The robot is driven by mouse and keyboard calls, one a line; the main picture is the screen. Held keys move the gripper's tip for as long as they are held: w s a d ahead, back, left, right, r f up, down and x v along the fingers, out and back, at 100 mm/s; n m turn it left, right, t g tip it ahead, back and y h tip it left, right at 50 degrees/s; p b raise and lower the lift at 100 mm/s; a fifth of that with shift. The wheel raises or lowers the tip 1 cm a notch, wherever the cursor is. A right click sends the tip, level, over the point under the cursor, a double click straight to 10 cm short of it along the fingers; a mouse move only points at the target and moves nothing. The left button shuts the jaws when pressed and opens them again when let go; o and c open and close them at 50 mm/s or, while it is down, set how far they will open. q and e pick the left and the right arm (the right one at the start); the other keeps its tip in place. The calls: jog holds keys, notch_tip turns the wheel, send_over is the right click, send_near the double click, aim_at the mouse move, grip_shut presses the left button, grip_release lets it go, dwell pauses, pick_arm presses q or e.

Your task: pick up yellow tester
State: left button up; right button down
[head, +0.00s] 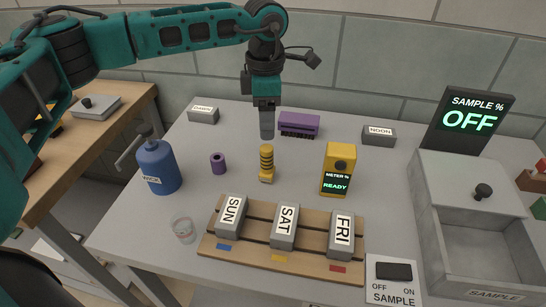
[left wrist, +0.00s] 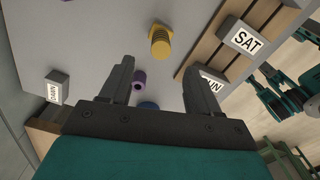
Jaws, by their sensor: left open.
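A small yellow ribbed tool (head: 266,163), which looks like the tester, stands on the grey table left of the yellow meter (head: 338,168) whose screen reads READY. The ribbed tool also shows in the left wrist view (left wrist: 161,42), at the top, beyond my fingertips. My left gripper (head: 266,132) points down above the table, behind the ribbed tool in the head view. Its fingers (left wrist: 162,80) are apart with nothing held between them.
A wooden rack (head: 258,246) holds SUN, SAT and FRI bricks at the front. A purple cylinder (head: 218,164) and a blue bottle (head: 157,167) stand left. A purple brush (head: 299,124) lies behind. A grey drawer box (head: 470,190) stands right.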

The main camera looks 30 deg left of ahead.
aim_at(267, 159)
pick_arm(q)
jog(key=f, duration=0.6)
jog(key=shift+s, duration=0.25)
jog(key=shift+w+f, duration=0.15)
jog(key=shift+f, duration=2.75)
jog(key=shift+c, duration=0.3)
jog(key=c, duration=1.1)
